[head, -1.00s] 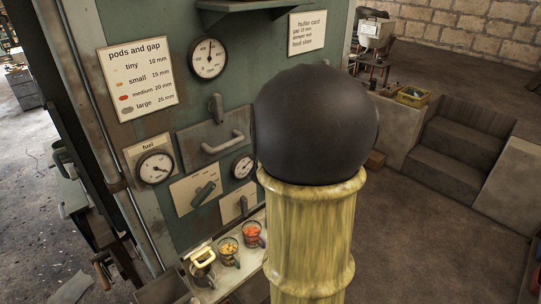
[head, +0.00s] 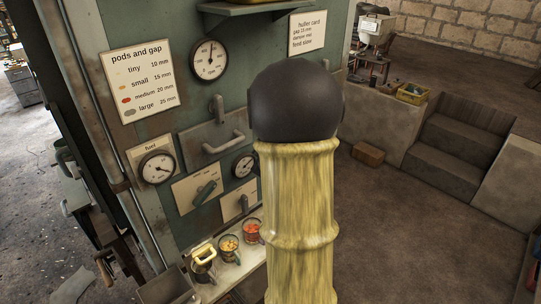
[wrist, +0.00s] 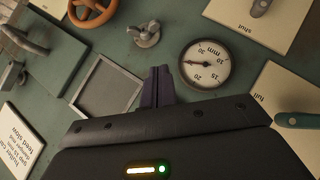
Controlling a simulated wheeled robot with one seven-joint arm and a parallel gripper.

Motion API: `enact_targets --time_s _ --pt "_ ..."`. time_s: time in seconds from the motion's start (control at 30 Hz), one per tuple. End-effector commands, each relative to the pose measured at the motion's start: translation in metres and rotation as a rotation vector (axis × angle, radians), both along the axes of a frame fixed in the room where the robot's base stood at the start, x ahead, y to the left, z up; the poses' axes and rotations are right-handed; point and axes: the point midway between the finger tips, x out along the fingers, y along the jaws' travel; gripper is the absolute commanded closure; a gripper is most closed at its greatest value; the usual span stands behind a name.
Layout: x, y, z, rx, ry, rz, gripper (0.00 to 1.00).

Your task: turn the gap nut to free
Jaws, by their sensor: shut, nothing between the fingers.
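A grey wing-shaped nut (wrist: 146,34), apparently the gap nut, stands on the green panel at the top of the wrist view. A round white dial marked mm (wrist: 206,64) is to its right, with its needle pointing left. My gripper (wrist: 160,84) is shut and empty, its dark fingertips below the nut in the picture and apart from it, left of the dial. The gripper and the nut cannot be made out in the head view, where my arm covers part of the panel.
An orange handwheel (wrist: 92,10) is left of the nut. A framed recess (wrist: 106,87) and a green lever (wrist: 298,120) flank my fingers. In the head view, cups of pods (head: 228,246) stand on a shelf below the panel; open floor (head: 400,220) lies to the right.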

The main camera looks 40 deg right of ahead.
Motion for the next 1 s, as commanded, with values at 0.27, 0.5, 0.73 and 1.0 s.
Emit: enact_targets --time_s 0.27,0.5,0.73,1.0 --pt "0.024 -0.013 -0.016 0.002 0.003 0.000 1.00" --pt "0.038 -0.028 -0.031 0.002 0.003 -0.004 1.00" --pt "0.040 -0.043 -0.049 0.002 0.002 -0.001 1.00" --pt "0.040 -0.049 -0.057 0.000 0.000 0.000 1.00"
